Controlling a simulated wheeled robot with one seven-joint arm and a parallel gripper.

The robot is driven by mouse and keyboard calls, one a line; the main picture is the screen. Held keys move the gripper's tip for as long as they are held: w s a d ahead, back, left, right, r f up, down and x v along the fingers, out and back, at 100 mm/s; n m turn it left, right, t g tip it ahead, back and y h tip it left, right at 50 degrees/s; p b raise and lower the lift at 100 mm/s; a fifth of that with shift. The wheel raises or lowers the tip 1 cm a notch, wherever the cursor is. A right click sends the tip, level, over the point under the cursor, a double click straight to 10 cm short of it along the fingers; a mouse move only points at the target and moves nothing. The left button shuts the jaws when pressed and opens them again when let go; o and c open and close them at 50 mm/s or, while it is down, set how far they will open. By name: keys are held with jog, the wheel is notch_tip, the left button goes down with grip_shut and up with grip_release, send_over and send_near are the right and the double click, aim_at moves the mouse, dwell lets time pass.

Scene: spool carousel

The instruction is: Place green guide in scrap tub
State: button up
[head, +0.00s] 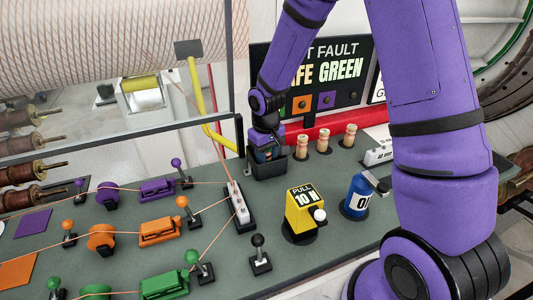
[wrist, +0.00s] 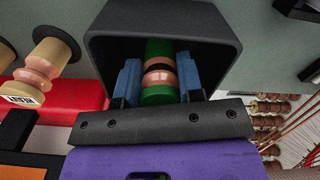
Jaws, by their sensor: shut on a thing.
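The green guide (wrist: 158,50) shows in the wrist view as a green cylinder with a worn, copper-coloured band around its middle. My gripper (wrist: 158,78) is shut on it, with a blue finger on each side. The guide and fingertips are inside the mouth of the dark scrap tub (wrist: 107,50). Whether the guide touches the tub's floor cannot be told. In the head view, the tub (head: 266,171) stands at the back of the bench, and my gripper (head: 264,153) reaches down into it. The guide is hidden in that view.
Several tan spool-like pieces (head: 302,147) stand right of the tub, before a red rail. A yellow post (head: 210,135) slopes close on its left. A yellow pull gauge (head: 304,210) and a blue container (head: 357,197) stand nearer.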

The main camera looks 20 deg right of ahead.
jog(key=shift+f, duration=0.1)
jog(key=o, duration=0.7)
notch_tip(320, 180, up, 12)
jog(key=shift+f, duration=0.25)
jog(key=s+d+r+m+t, duration=0.2)
jog(key=s+d+r+t, duration=0.15)
jog(key=s+r, duration=1)
jog(key=shift+m+t, duration=0.5)
jog(key=shift+t, duration=0.35)
jog(key=shift+s+d+r, duration=0.55)
jog(key=shift+s+r, duration=0.45)
jog(key=shift+s, duration=1.25)
jog(key=shift+s+d+r, duration=0.6)
jog(key=shift+s+r, duration=0.45)
jog(key=shift+s, duration=1.25)
jog(key=shift+s+d+r, duration=0.55)
jog(key=shift+s+r, duration=0.45)
jog(key=shift+s, duration=1.25)
